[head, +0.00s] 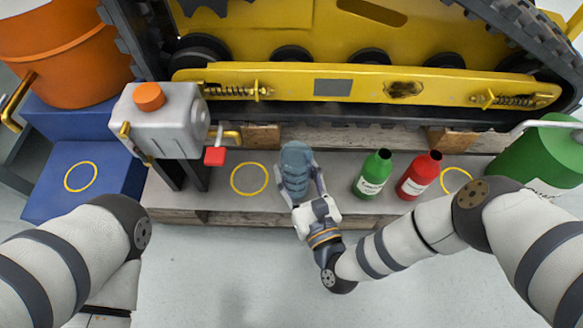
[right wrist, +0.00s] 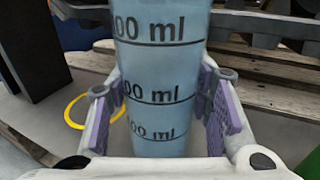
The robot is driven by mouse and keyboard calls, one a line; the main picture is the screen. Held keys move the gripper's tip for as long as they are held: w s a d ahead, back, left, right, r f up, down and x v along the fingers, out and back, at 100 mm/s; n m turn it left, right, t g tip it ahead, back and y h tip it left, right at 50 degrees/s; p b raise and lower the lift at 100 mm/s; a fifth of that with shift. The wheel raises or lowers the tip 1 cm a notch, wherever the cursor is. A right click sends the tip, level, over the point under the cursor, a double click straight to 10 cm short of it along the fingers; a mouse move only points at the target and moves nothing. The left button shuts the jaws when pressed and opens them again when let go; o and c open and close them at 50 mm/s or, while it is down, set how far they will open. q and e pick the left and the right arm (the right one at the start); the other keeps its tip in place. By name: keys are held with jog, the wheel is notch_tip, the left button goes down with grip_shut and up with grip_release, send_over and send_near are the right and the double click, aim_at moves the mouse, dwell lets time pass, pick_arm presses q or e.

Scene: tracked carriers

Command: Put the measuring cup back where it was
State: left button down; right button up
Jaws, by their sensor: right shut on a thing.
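The blue-grey translucent measuring cup (head: 295,160) is upright over the grey ledge, just right of a yellow ring (head: 249,179). My right gripper (head: 299,185) is shut on it. In the right wrist view the cup (right wrist: 158,75), with black ml marks, fills the space between the purple finger pads of the gripper (right wrist: 160,112). A yellow ring (right wrist: 78,111) shows beyond the left finger. Whether the cup's base touches the ledge I cannot tell. Other yellow rings lie behind my right arm (head: 455,180) and on the blue box at left (head: 81,176). My left gripper is out of view.
A green bottle (head: 373,174) and a red bottle (head: 418,176) stand right of the cup. A grey tank (head: 165,120) with a red-knobbed lever (head: 215,156) stands left. The yellow tracked carrier (head: 330,80) rises behind. A large green container (head: 545,160) is far right.

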jog(key=shift+f, duration=0.2)
jog(key=o, duration=1.3)
jog(key=shift+o, duration=0.2)
jog(key=shift+r, duration=0.15)
jog(key=shift+s+d+r+p, duration=0.1)
jog(key=shift+s+d+p, duration=0.05)
jog(key=shift+s+p, duration=0.15)
jog(key=p+v, duration=0.3)
jog(key=v, duration=0.8)
jog(key=shift+s, duration=0.15)
